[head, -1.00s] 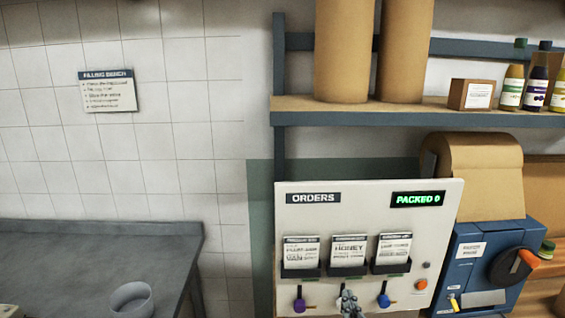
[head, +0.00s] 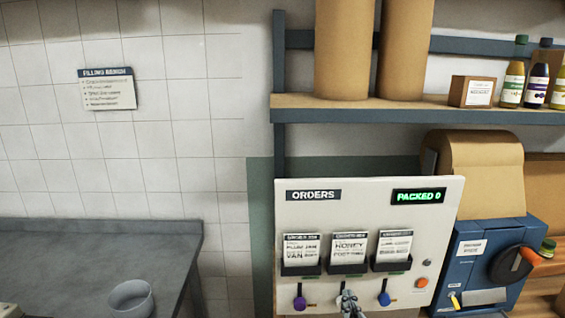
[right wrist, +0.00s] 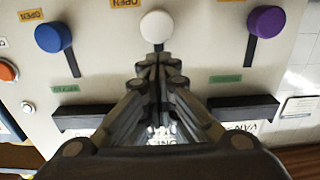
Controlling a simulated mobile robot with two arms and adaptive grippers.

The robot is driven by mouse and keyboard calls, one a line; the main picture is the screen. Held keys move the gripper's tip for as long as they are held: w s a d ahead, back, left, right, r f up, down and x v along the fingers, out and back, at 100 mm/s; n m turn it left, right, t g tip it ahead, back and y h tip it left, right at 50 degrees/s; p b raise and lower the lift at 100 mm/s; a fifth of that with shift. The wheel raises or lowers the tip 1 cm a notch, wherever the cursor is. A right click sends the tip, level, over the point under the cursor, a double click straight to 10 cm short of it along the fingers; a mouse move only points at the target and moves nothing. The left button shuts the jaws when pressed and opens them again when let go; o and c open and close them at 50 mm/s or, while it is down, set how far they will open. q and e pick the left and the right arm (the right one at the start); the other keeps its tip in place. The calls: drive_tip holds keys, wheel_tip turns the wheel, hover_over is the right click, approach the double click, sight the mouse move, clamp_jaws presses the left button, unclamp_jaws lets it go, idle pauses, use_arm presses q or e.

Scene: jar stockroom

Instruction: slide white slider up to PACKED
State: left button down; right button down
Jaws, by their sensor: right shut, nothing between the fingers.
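The white slider (right wrist: 157,26) is a round white knob at the top middle of the right wrist view, which shows the panel upside down. It sits at the OPEN label's end of its slot. My right gripper (right wrist: 155,62) is shut and empty, its fingertips close to the knob on the card-holder side; I cannot tell if they touch it. In the head view the right gripper (head: 348,303) is at the bottom of the ORDERS panel (head: 310,225), below the middle card, and hides most of the white slider. My left gripper is not in view.
A purple slider (head: 299,303) and a blue slider (head: 384,299) flank the gripper. An orange button (head: 422,282) is on the panel's right. The display (head: 418,196) reads PACKED 0. A blue machine (head: 495,260) stands right of the panel, a grey bench (head: 90,255) left.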

drive_tip(key=s+p, duration=0.1)
drive_tip(key=s, duration=0.9)
drive_tip(key=shift+d, duration=0.2)
